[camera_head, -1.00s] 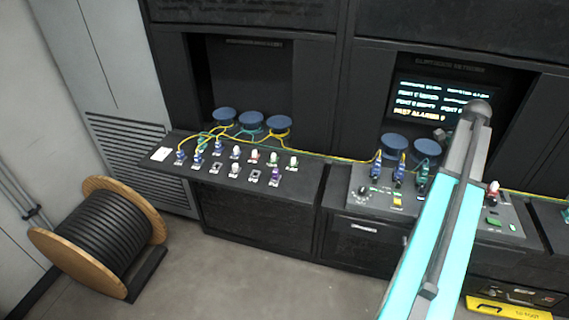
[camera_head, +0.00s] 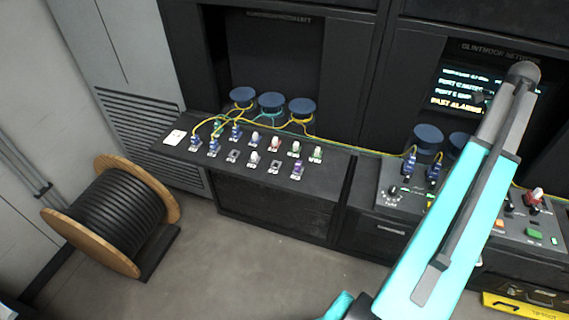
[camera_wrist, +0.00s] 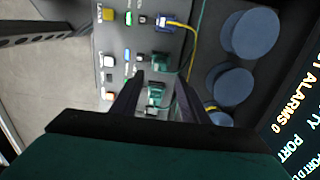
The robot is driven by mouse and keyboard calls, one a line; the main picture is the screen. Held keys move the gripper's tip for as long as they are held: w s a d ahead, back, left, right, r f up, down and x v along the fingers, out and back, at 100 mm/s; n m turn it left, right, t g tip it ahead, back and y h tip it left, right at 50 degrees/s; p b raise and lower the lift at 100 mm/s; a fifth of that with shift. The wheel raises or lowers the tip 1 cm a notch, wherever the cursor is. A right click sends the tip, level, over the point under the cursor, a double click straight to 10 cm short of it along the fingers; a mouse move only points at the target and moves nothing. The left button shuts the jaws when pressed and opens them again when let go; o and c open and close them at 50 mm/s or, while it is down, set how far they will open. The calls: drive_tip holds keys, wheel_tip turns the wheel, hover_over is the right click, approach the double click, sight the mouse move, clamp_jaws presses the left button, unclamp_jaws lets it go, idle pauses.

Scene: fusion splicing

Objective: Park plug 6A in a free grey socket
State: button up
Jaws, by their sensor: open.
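My gripper (camera_wrist: 158,80) is open in the wrist view, over the console with the plugs. A green plug (camera_wrist: 155,96) shows between its fingers, and I cannot tell whether they touch it. Another green plug (camera_wrist: 160,62) sits just beyond the fingertips. A blue plug (camera_wrist: 175,22) with a yellow cable is farther up. No 6A label is readable. In the head view, two blue plugs (camera_head: 408,162) stand on the console, and my arm hides the area to their right. On the left shelf, two grey sockets look empty, one on the left (camera_head: 233,156) and one on the right (camera_head: 274,167).
The left shelf (camera_head: 240,180) also holds several blue plugs (camera_head: 195,143), white caps (camera_head: 295,148) and a purple plug (camera_head: 297,168). Blue round spools (camera_head: 271,103) stand behind. A yellow cable (camera_head: 350,150) runs along the back. A cable drum (camera_head: 115,215) stands on the floor.

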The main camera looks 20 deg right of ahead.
drive_tip(key=shift+f, duration=0.15)
drive_tip(key=shift+s+f+b, duration=0.1)
drive_tip(key=shift+f+b, duration=1.75)
drive_tip(key=shift+f, duration=0.8)
drive_tip(key=shift+f+b, duration=0.4)
drive_tip(key=shift+f, duration=1.35)
drive_tip(key=shift+p, duration=0.4)
clamp_jaws()
drive_tip(key=shift+r+p, duration=2)
drive_tip(key=shift+r, duration=1.05)
